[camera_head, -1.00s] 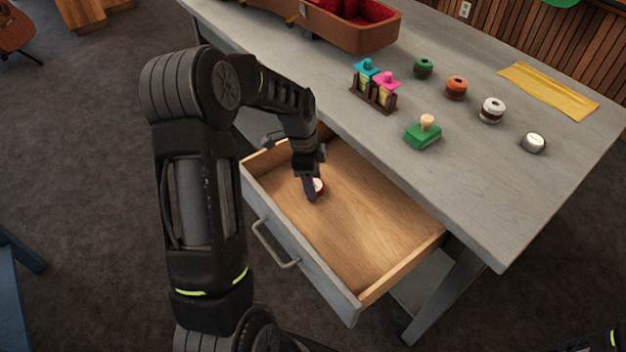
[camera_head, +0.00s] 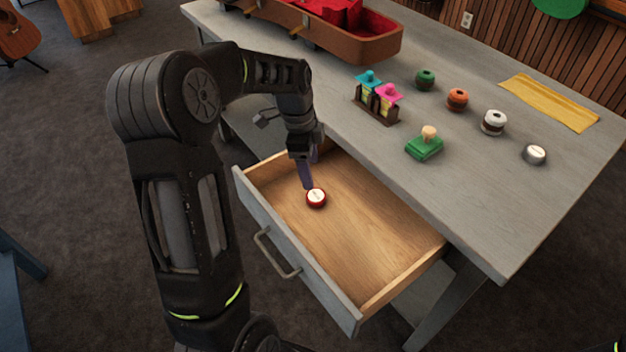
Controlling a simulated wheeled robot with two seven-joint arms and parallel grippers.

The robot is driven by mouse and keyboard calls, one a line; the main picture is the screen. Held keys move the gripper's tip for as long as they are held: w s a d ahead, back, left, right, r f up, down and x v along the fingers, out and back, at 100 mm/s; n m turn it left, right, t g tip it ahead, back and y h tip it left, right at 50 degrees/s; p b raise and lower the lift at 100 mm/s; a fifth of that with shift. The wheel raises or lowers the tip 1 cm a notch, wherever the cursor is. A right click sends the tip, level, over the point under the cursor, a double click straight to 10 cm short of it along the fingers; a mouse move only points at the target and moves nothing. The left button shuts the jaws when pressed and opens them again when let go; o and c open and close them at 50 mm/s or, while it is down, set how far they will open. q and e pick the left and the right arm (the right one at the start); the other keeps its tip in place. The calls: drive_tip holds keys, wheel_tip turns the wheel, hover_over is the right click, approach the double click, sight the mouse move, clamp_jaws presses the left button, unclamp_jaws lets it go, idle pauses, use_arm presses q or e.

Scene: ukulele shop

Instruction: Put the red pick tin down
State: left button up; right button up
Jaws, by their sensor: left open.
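The red pick tin (camera_head: 316,198) is small and round with a white lid. It lies flat on the wooden floor of the open drawer (camera_head: 366,232), toward the drawer's left part. My left gripper (camera_head: 306,186) reaches down into the drawer just behind and left of the tin. It is open, and I see no grip on the tin; whether a finger still touches it I cannot tell. My right gripper is out of view.
The grey workbench (camera_head: 470,190) stands above the drawer. On it are a green stamp (camera_head: 424,147), pink and teal items in a rack (camera_head: 376,105), several round spools and tins, a yellow cloth (camera_head: 548,102) and a red-lined case (camera_head: 352,38). The drawer's right part is empty.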

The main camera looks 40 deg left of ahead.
use_arm(q)
drive_tip(key=r, duration=0.3)
drive_tip(key=shift+s+a, duration=0.15)
drive_tip(key=shift+a, duration=0.05)
